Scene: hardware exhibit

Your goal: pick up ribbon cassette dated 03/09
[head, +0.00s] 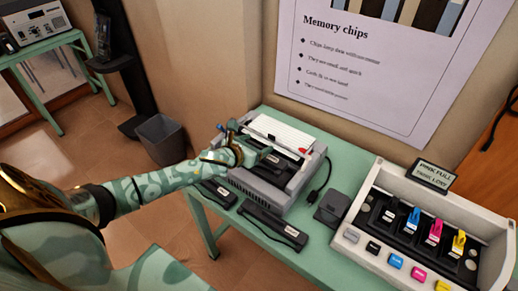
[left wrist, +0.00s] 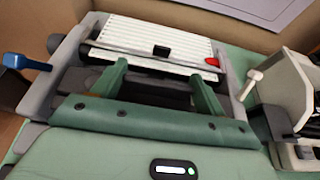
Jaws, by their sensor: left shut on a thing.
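A grey printer (head: 290,185) with a white paper sheet (head: 282,132) stands on the green table. My left gripper (head: 262,152) reaches over its open top and is shut on a dark ribbon cassette (left wrist: 160,84) inside the printer. In the left wrist view, the two green fingers of my left gripper (left wrist: 160,70) stand at either side of the cassette, which is partly hidden. Two more black cassettes lie on the table in front of the printer, one at the left (head: 214,193) and one nearer the middle (head: 272,225). Their labels are too small to read. My right gripper is out of view.
An ink display (head: 485,215) with several coloured cartridges stands at the right. A dark grey box (head: 332,208) sits between it and the printer, with a black cable (head: 320,188) close by. A poster hangs behind. A grey bin (head: 162,138) stands on the floor at the left.

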